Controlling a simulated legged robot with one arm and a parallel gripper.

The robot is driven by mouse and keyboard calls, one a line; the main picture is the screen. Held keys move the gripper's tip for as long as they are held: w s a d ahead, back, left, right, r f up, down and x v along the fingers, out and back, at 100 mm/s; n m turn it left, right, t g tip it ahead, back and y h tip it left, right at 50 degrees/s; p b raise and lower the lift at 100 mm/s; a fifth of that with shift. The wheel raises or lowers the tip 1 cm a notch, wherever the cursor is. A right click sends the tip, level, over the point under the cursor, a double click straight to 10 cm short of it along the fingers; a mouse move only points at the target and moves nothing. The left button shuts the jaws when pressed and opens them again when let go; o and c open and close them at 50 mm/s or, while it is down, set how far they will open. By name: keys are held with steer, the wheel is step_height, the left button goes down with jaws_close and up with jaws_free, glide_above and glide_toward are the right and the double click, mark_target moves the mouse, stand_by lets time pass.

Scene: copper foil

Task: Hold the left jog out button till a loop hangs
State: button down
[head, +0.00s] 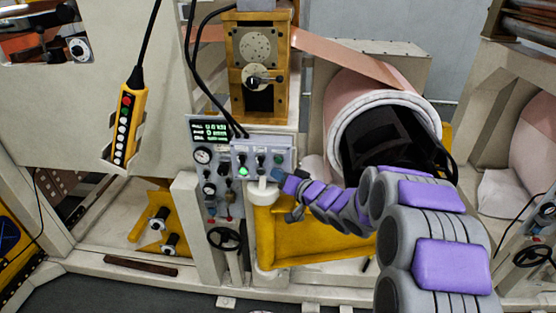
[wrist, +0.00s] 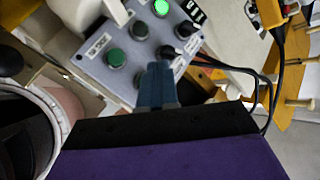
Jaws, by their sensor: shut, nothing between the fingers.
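The grey button box (head: 262,158) stands in the middle of the head view. It has green buttons and black knobs, and its lower left green button (head: 243,171) is lit. In the wrist view the box (wrist: 95,70) shows a lit green button (wrist: 161,8) and dark green buttons; their labels are too small to read. My gripper (head: 277,174) is shut and empty at the box's lower right. In the wrist view its tips (wrist: 158,66) overlap the box near a black knob (wrist: 166,53); contact cannot be told. The copper foil (head: 345,58) slopes straight, without a visible loop there.
A yellow pendant (head: 125,122) hangs at left. A gauge panel (head: 203,157) stands left of the box, above a handwheel (head: 225,238). Black cables run down to the box. A large roll (head: 385,112) is behind my arm, and a yellow frame (head: 310,235) is below.

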steer(key=shift+w+r+p, duration=0.1)
steer(key=shift+w+p, duration=0.9)
steer(key=shift+w, duration=0.15)
stand_by(0.4)
steer(key=shift+w+r+p, duration=0.1)
steer(key=shift+w+p, duration=0.05)
steer(key=shift+p, duration=0.35)
stand_by(0.6)
steer(key=shift+w+d+p, duration=0.1)
steer(key=shift+w+p, duration=0.55)
steer(key=shift+p, duration=0.4)
stand_by(0.9)
steer(key=shift+s, duration=0.15)
stand_by(1.8)
steer(key=shift+s, duration=0.75)
steer(key=shift+s+b, duration=0.6)
steer(key=shift+s, duration=1.9)
